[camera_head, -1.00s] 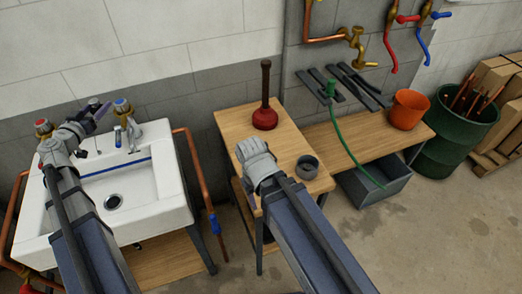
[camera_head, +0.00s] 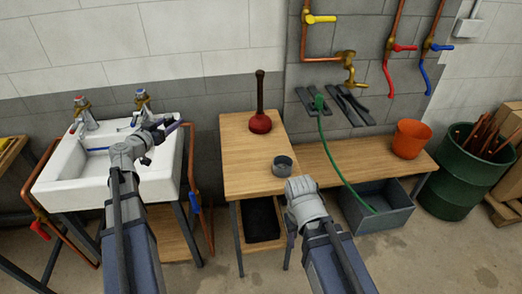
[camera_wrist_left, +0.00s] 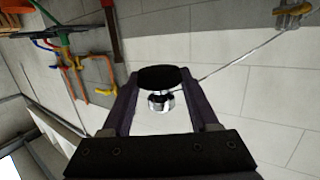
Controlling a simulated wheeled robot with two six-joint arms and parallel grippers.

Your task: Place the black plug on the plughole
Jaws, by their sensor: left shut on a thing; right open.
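The black plug (camera_wrist_left: 158,78) sits between the fingers of my left gripper (camera_wrist_left: 150,95) in the left wrist view. It has a black disc and a shiny metal part, and a thin chain runs from it to the upper right. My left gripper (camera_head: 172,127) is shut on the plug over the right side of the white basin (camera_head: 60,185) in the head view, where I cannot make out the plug. The plughole does not show now. My right gripper (camera_head: 304,192) is open and empty, beside the front right of the wooden table.
Two taps (camera_head: 84,115) stand on the basin's back rim. A bench (camera_head: 350,160) with an orange bucket (camera_head: 410,139) is to the right, by a green barrel (camera_head: 460,175).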

